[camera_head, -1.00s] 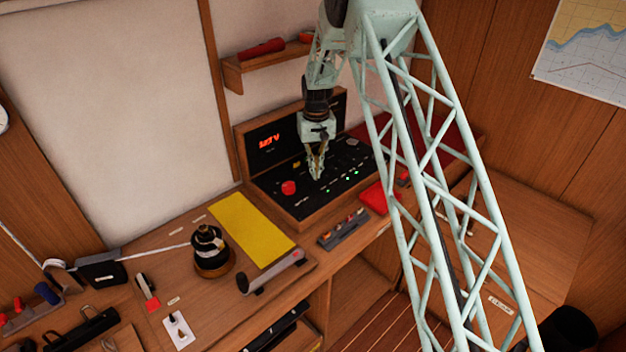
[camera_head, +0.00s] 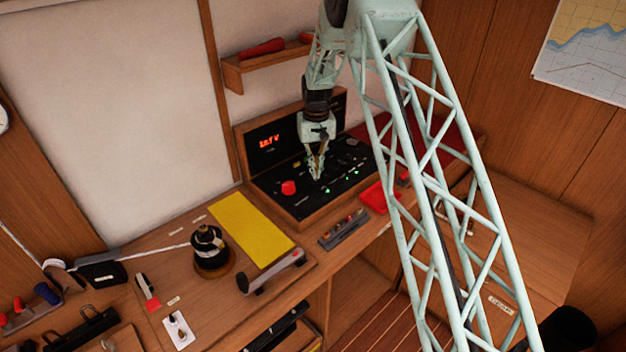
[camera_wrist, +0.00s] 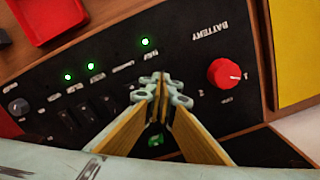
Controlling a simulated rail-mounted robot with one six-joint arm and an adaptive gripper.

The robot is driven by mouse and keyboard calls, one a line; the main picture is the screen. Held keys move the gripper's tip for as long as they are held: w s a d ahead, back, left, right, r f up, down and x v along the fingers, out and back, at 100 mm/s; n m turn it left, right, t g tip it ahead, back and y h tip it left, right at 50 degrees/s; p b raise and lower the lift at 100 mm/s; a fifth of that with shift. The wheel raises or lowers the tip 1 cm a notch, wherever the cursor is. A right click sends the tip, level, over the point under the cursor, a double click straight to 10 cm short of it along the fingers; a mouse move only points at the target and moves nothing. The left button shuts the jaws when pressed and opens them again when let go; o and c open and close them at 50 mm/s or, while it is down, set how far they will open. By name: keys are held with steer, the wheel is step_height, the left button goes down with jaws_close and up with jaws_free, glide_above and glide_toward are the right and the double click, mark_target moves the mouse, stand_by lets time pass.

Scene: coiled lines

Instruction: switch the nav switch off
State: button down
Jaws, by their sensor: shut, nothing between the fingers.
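The black switch panel (camera_head: 300,207) sits in a wooden case on the desk. My gripper (camera_head: 317,177) is shut and empty, pointing down at the panel. In the wrist view its fingertips (camera_wrist: 161,84) are together close over the row of small black switches (camera_wrist: 86,112), at the row's end nearest the red battery knob (camera_wrist: 224,74). The small labels by the switches are too blurred to read surely, so I cannot tell the nav switch by name. The fingers hide part of the row. I cannot tell whether the tips touch a switch. Three green lamps (camera_wrist: 145,42) are lit along the row.
A red tray (camera_head: 376,198) lies beside the panel. A red lit display (camera_head: 269,141) is on the upright back of the case. A yellow sheet (camera_head: 250,228), a black winch-like drum (camera_head: 208,247) and a lever handle (camera_head: 272,272) lie on the desk to the left.

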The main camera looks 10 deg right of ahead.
steer(key=shift+f+b, duration=0.6)
steer(key=shift+f, duration=0.55)
stand_by(1.4)
steer(key=shift+r, duration=0.1)
steer(key=shift+r+p, duration=1.05)
steer(key=shift+r, duration=2.35)
